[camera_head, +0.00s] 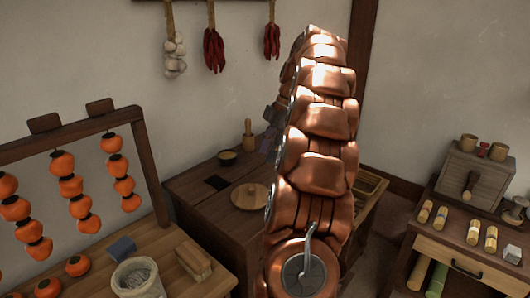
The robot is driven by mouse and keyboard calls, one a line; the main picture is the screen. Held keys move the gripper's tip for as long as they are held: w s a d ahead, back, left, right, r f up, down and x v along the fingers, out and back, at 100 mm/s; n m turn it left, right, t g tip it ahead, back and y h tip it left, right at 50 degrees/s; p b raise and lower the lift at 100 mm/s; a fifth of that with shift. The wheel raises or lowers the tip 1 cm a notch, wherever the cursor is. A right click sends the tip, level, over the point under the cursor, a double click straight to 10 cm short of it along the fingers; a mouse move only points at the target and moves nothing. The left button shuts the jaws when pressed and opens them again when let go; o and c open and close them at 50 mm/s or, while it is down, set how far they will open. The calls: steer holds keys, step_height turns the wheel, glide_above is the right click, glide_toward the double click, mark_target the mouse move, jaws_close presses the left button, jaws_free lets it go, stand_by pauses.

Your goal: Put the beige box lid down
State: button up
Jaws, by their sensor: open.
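My copper-coloured arm rises through the middle of the view and hides much of what lies behind it. Part of my gripper (270,130) shows as dark grey pieces at the arm's left edge, above the back of the dark wooden chest (195,184). I see nothing held in it, but its fingertips are mostly hidden. I cannot make out a beige box lid for certain. A round tan wooden lid with a small knob (250,196) lies flat on the chest top, left of my arm and apart from the gripper.
A persimmon rack (80,130), a bucket (137,278) and a brush (193,262) are on the left bench. A right-hand table (455,243) holds a grey wooden box (473,178) and several small rolls.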

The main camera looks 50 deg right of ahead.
steer(key=shift+d+r, duration=0.1)
steer(key=shift+r, duration=0.15)
steer(key=s+a+f+m+g, duration=0.1)
steer(key=a+m, duration=0.2)
steer(key=a, duration=1)
steer(key=s+a+f+m+g, duration=0.2)
steer(key=a+m, duration=0.1)
steer(key=a, duration=1)
steer(key=s+a+f+m+h, duration=0.2)
steer(key=s+a+f, duration=0.3)
steer(key=s, duration=0.4)
steer(key=s+a+f+m+h, duration=0.1)
steer(key=s+a+f+m, duration=0.3)
steer(key=s, duration=0.5)
steer(key=shift+s+a+f+g+h, duration=0.2)
steer(key=shift+a+f+g+h, duration=0.25)
steer(key=shift+a, duration=0.65)
